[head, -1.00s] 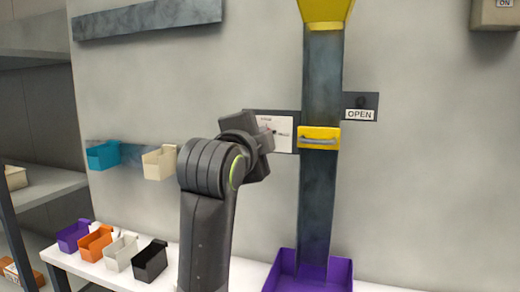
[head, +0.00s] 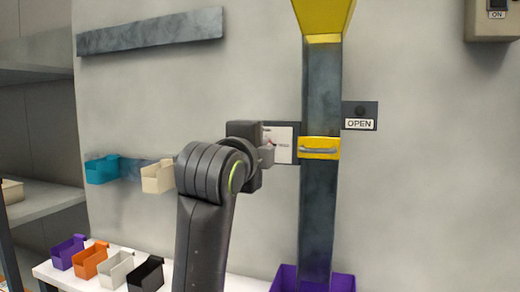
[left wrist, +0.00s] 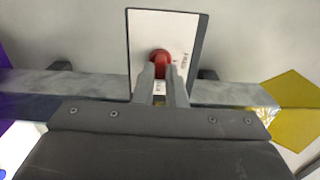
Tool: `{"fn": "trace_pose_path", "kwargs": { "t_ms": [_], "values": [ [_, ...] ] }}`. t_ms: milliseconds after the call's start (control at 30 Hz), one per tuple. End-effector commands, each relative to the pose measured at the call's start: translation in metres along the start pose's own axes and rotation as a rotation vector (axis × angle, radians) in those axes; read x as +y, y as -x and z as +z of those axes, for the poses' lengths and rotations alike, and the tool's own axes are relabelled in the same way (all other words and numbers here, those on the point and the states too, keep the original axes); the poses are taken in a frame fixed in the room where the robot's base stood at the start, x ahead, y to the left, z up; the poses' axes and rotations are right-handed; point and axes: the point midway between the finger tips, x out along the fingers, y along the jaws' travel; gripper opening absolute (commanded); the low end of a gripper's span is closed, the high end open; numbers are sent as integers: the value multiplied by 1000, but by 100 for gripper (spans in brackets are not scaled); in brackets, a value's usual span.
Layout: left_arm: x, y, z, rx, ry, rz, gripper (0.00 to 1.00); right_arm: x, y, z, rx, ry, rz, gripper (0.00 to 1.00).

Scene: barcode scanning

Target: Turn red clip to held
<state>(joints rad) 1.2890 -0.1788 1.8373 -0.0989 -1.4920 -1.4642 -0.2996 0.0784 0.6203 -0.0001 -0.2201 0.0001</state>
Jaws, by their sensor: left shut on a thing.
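The white panel (head: 282,146) with a dark border is on the wall, left of the yellow-handled chute. It also shows in the left wrist view (left wrist: 180,32), where the red clip (left wrist: 160,58) stands out from its face. My left gripper (left wrist: 160,84) is shut on the red clip, its fingertips hiding the lower part. In the head view my left gripper (head: 266,155) reaches the panel's left side and covers most of the clip. The panel's printed words are too small to read. My right gripper is not in view.
The dark chute (head: 321,90) has a yellow handle block (head: 318,149) close right of the panel. An OPEN sign (head: 359,123) is beyond it. A purple bin (head: 343,283) stands below. Several small bins, including an orange one (head: 89,262), stand on the lower left shelf.

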Motion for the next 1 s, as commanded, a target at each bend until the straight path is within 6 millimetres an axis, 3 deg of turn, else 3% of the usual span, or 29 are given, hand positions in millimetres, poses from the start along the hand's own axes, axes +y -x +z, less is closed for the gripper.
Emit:
{"fn": "trace_pose_path", "kwargs": {
  "t_ms": [67,100,233,667,1000],
  "values": [
    [0,0,0,-1,-2,-1,0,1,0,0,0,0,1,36],
    [0,0,0,-1,-2,-1,15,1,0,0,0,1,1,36],
    [0,0,0,-1,-1,-1,32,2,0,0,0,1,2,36],
    [0,9,0,0,0,-3,33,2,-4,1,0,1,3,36],
    [1,76,0,0,-1,-8,33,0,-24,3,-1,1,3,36]
  ]
}}
